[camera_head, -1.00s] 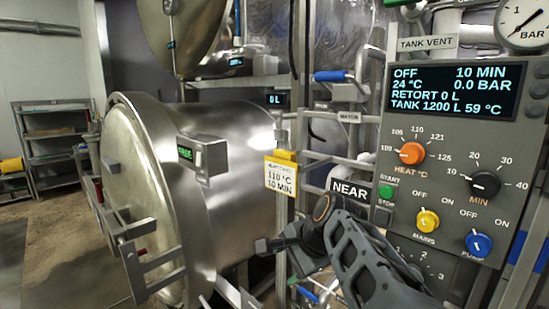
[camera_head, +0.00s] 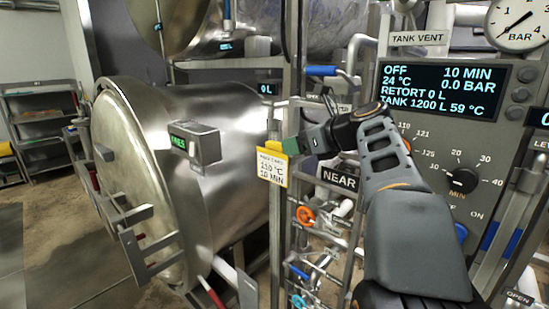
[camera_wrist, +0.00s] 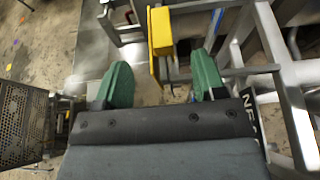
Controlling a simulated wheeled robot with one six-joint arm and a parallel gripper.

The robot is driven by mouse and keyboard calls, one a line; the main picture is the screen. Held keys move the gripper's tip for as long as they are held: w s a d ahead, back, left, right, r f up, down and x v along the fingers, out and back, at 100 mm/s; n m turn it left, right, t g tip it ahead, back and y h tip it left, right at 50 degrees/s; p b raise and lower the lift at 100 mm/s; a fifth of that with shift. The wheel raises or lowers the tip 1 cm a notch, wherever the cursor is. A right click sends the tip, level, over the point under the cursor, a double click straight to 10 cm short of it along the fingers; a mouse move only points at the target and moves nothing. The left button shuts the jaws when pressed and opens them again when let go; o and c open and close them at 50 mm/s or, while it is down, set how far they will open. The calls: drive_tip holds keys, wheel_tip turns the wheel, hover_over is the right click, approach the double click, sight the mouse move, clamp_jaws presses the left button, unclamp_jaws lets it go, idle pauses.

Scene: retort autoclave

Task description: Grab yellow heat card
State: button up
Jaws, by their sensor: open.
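The heat card (camera_head: 271,170) is a white card with a yellow top. It reads 110 °C and 10 MIN and hangs upright on a metal post in front of the retort. In the wrist view its yellow block (camera_wrist: 161,32) and thin edge show ahead, lined up with the gap between my fingers, nearer the left one. My gripper (camera_head: 287,147) has green fingertips and is just right of the card's yellow top. In the wrist view my gripper (camera_wrist: 160,60) is open and its fingers stand apart. I cannot tell whether a finger touches the card.
The steel retort (camera_head: 232,130) with its round door (camera_head: 135,185) stands left of the card. The control panel (camera_head: 470,150) is at the right, partly behind my arm. A NEAR sign (camera_head: 340,178), pipes and an orange valve wheel (camera_head: 305,215) crowd the space below my gripper. Open floor is at left.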

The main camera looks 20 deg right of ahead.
sight(280, 151)
drive_tip(key=shift+f+p+x, duration=0.15)
drive_tip(key=shift+p+x, duration=0.15)
drive_tip(key=shift+x, duration=1.35)
drive_tip(key=shift+f+p+x, duration=0.15)
drive_tip(key=shift+p+x, duration=0.15)
drive_tip(key=shift+x, duration=1.4)
drive_tip(key=shift+s, duration=0.15)
drive_tip(key=shift+c, duration=0.3)
drive_tip(key=shift+d, duration=0.1)
drive_tip(key=c, duration=0.9)
drive_tip(key=shift+r, duration=0.1)
drive_tip(key=shift+c, duration=0.2)
